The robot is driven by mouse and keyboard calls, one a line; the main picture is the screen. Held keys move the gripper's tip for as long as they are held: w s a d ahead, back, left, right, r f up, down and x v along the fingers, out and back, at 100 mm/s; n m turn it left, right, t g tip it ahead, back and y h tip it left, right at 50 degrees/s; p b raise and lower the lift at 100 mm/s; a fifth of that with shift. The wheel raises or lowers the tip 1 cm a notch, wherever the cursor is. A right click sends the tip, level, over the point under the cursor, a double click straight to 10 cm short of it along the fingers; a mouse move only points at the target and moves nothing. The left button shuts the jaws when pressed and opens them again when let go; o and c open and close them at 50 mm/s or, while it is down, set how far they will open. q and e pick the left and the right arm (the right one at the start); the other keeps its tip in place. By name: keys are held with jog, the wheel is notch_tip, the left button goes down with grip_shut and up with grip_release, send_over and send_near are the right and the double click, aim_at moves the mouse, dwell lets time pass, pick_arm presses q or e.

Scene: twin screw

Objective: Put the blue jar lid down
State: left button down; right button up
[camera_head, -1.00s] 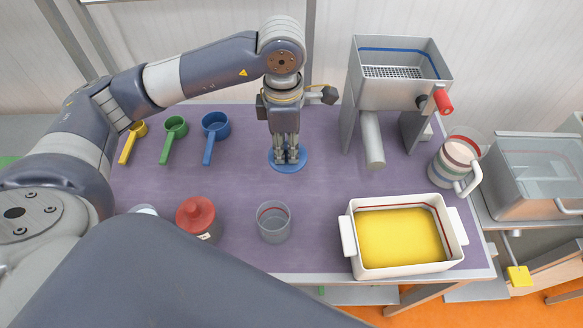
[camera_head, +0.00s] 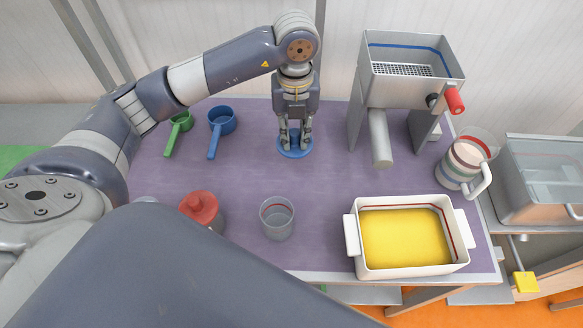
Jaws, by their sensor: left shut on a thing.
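The blue jar lid (camera_head: 283,153) is a round blue disc near the back middle of the purple table. My left gripper (camera_head: 295,147) points straight down over it and is shut on it, with the fingertips at its middle. The fingers hide part of the lid. I cannot tell whether the lid touches the table or is held just above it. My right gripper is not in view.
On the table (camera_head: 335,190) are a green scoop (camera_head: 180,121), a blue scoop (camera_head: 222,121), a red-lidded jar (camera_head: 201,207), a clear glass (camera_head: 277,220), a white tray (camera_head: 350,236) with yellow contents, a metal hopper (camera_head: 410,85) and a striped jug (camera_head: 464,163).

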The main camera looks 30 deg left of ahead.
pick_arm(q)
jog(key=n, duration=0.4)
jog(key=f+n, duration=0.1)
jog(key=n, duration=0.1)
jog(key=shift+w+a+f, duration=0.1)
jog(key=shift+w+a, duration=0.3)
jog(key=n, duration=0.3)
jog(key=f+n, duration=0.1)
jog(key=shift+w+a+n, duration=0.2)
jog(key=shift+a+n, duration=0.1)
notch_tip(320, 180, down, 10)
jog(key=shift+r+p, duration=0.25)
jog(key=shift+p, duration=0.65)
jog(key=shift+f, duration=0.3)
jog(key=c, duration=1.4)
grip_release()
jog(key=shift+c, duration=0.2)
jog(key=shift+r, duration=0.15)
